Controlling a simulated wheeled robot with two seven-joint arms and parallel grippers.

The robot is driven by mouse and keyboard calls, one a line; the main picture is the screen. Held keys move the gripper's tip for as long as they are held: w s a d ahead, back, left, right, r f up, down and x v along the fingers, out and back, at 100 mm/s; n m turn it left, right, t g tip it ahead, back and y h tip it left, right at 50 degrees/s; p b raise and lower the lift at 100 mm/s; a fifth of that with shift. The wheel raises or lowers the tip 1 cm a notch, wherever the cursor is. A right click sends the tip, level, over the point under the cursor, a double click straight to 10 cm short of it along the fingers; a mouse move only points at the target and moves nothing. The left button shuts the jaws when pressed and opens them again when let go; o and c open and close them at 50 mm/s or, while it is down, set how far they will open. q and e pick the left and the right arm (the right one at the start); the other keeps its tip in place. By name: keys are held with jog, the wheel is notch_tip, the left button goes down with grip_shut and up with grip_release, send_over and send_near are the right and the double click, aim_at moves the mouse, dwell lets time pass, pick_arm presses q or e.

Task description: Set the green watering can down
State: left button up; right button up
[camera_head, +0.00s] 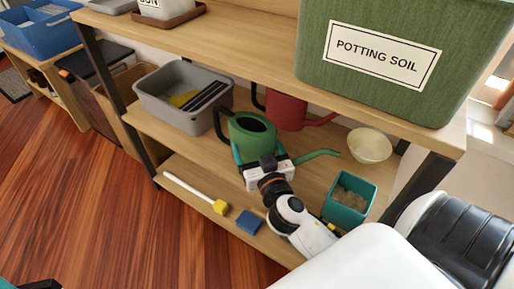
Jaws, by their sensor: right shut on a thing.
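The green watering can (252,130) is at the middle shelf, with its dark handle on the left and its spout pointing right. My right gripper (264,158) is shut on the near side of the can's body, which hides the can's lower part. The can looks upright; I cannot tell if its base touches the shelf. A small teal and dark part at the bottom left corner looks like the edge of my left gripper (22,285); its jaws cannot be made out.
A red watering can (287,109) stands close behind the green one. A grey bin (184,97) is to the left, a cream bowl (369,146) and a teal pot (350,197) to the right. The upper shelf (235,45) with the potting soil bin (400,62) overhangs.

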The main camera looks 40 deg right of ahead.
jog(key=o, duration=0.9)
jog(key=shift+o, duration=0.3)
